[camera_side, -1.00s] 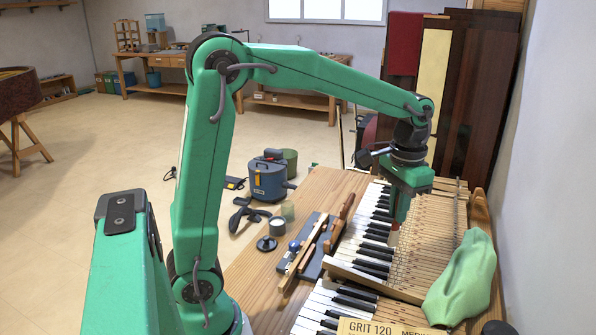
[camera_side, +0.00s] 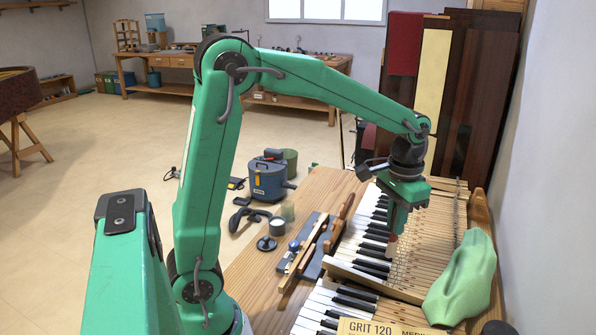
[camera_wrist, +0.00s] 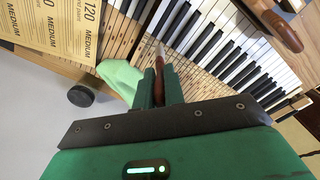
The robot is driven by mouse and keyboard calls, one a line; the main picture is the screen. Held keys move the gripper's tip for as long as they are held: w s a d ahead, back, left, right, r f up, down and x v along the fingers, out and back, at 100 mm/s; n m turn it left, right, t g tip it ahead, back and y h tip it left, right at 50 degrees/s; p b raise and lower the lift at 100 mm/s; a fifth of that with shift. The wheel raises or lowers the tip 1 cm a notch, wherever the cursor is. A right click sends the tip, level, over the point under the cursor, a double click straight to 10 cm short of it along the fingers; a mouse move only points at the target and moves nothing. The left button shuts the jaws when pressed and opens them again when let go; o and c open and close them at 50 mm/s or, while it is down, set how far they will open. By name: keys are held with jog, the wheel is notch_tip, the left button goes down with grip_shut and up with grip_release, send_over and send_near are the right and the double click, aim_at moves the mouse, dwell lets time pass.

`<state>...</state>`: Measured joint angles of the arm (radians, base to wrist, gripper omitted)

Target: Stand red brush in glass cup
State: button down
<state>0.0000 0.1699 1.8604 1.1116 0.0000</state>
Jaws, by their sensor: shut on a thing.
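My gripper (camera_side: 394,228) is over the piano keys in the side view, pointing down. Its fingers are shut on the red brush (camera_wrist: 171,84), whose red-brown handle and pale tip show between them in the wrist view. In the side view only a small red end of the brush (camera_side: 393,239) shows below the fingers. The glass cup (camera_side: 288,211), clear and faintly green, stands near the left edge of the bench, well to the left of my gripper. The cup is not seen in the wrist view.
A small white-topped jar (camera_side: 277,227) and a dark round lid (camera_side: 266,244) are near the cup. A grey tray (camera_side: 313,268) with wooden strips lies between cup and keys (camera_side: 368,243). A green cloth (camera_side: 462,278) and a sandpaper sheet (camera_wrist: 65,25) lie by the keys.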

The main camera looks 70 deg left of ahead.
notch_tip(320, 180, up, 6)
jog(key=shift+r, duration=0.2)
jog(key=s+a+n, duration=0.2)
jog(key=a+n, duration=0.1)
jog(key=a, duration=1.2)
jog(key=s+a+n, duration=0.2)
jog(key=a+n, duration=0.2)
jog(key=a, duration=1)
jog(key=s+a+n, duration=0.2)
jog(key=s+a, duration=0.5)
jog(key=a, duration=0.2)
jog(key=shift+w+f, duration=0.2)
jog(key=shift+f, duration=1.1)
jog(key=shift+w+f, duration=0.15)
jog(key=shift+f, duration=1.1)
jog(key=shift+f, duration=0.2)
notch_tip(320, 180, down, 11)
jog(key=shift+r, duration=0.15)
